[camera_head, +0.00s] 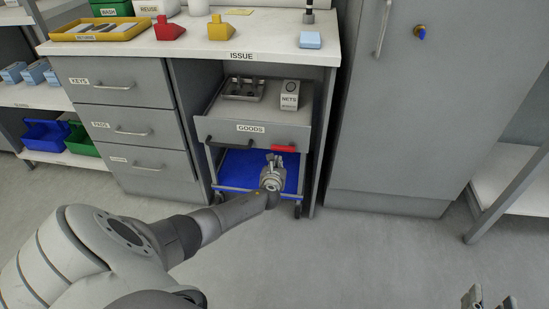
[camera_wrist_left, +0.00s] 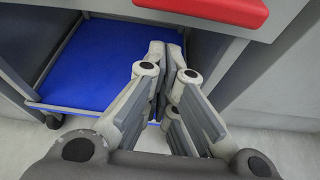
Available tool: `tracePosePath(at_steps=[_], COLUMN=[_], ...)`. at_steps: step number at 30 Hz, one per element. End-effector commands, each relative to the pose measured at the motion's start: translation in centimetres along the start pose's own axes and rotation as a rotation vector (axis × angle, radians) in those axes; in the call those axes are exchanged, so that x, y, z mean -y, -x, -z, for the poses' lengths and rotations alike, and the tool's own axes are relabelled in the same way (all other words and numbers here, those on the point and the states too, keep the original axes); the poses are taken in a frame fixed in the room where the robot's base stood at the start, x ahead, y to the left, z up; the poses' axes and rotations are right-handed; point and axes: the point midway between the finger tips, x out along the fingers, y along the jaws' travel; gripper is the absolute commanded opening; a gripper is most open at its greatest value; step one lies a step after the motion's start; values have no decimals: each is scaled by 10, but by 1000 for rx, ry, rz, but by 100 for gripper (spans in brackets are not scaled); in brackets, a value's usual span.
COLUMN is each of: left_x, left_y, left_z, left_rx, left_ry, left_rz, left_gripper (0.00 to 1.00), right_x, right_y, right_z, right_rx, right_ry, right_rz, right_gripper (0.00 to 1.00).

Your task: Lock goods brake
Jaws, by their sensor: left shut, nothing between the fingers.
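The goods cart, labelled GOODS (camera_head: 222,131), stands in the bay under the counter. The red brake lever (camera_head: 284,149) is on the right of the cart's front; it also shows at the top of the left wrist view (camera_wrist_left: 215,9). A black handle (camera_head: 228,143) is to its left. My left gripper (camera_head: 273,160) is just below the red lever in the head view. In the left wrist view its fingertips (camera_wrist_left: 168,47) are together and empty, below the lever and apart from it. My right gripper (camera_head: 490,298) is partly cut off at the bottom right, its fingers apart.
The cart has a blue lower shelf (camera_head: 235,170) and wheels. On its top are a grey holder (camera_head: 243,90) and a NETS box (camera_head: 290,94). Drawers (camera_head: 125,120) flank it left, a grey cabinet (camera_head: 430,110) right. The floor in front is clear.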

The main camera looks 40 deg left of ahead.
Motion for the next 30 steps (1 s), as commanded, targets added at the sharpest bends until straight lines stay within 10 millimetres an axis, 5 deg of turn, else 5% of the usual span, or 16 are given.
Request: tracePosePath(at_steps=[10, 30], left_x=[-6, -6], left_y=[-5, 36], left_z=[15, 11], left_rx=[-1, -1], left_ry=[0, 0], left_rz=[0, -1], left_gripper=[0, 0], right_x=[8, -8], right_y=[1, 20], right_z=[52, -56], right_rx=[-285, 313], right_ry=[-5, 0], right_rz=[17, -18], right_gripper=[40, 40])
